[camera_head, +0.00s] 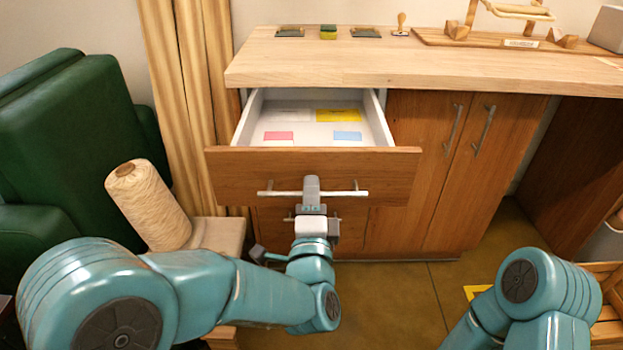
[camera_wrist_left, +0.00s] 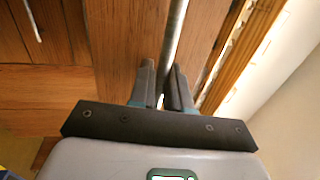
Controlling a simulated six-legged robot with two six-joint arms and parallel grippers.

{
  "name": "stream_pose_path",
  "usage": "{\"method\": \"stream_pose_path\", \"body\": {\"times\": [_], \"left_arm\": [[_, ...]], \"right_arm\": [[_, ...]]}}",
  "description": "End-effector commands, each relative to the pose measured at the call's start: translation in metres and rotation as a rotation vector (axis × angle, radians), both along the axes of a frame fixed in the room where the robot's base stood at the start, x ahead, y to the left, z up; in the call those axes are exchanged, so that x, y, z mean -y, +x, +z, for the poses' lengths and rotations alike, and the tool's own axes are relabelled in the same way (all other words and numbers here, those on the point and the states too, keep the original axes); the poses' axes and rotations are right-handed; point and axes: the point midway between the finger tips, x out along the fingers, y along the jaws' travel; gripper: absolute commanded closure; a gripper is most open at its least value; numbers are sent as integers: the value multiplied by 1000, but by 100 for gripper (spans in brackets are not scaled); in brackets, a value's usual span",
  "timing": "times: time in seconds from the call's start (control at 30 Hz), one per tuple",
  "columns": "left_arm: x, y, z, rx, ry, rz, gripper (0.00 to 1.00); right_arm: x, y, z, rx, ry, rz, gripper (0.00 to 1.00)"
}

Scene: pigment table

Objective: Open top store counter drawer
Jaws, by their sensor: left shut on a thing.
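The top drawer (camera_head: 235,168) of the wooden counter is pulled out, and its white inside shows. Its metal bar handle (camera_head: 345,193) runs across the front. My left gripper (camera_head: 311,187) is shut on this handle near its middle. In the left wrist view the two dark fingers of my left gripper (camera_wrist_left: 164,88) close around the handle bar (camera_wrist_left: 175,45). My right arm shows at the lower right of the head view, but its gripper is out of view.
Coloured cards, pink (camera_head: 279,135), blue (camera_head: 347,135) and yellow (camera_head: 338,115), lie in the drawer. Cabinet doors (camera_head: 465,150) stand to its right. A thread cone (camera_head: 148,205) and a green armchair (camera_head: 70,140) are at left. Small items and a wooden stand (camera_head: 520,42) sit on the countertop (camera_head: 400,65).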

Motion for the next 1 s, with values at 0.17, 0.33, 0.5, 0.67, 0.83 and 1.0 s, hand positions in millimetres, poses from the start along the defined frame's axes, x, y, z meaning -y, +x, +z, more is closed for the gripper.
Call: {"method": "stream_pose_path", "body": {"times": [0.17, 0.33, 0.5, 0.67, 0.83, 1.0], "left_arm": [[1, -22, 0, 0, 1, -3, 100], [1, -33, 0, 0, -1, -1, 100], [1, -36, 0, -1, -1, -2, 100], [1, -37, 0, -1, -1, -2, 100], [1, -37, 0, -1, -1, -2, 66], [0, -37, 0, -1, 0, -1, 66]], "right_arm": [[1, 1, -2, 1, 0, -3, 57], [1, 1, -3, 1, 0, -3, 57], [1, 1, -3, 1, 0, -3, 57], [1, 1, -3, 1, 0, -3, 57], [1, 1, -3, 1, 0, -3, 57], [1, 1, -3, 1, 0, -3, 57]]}}
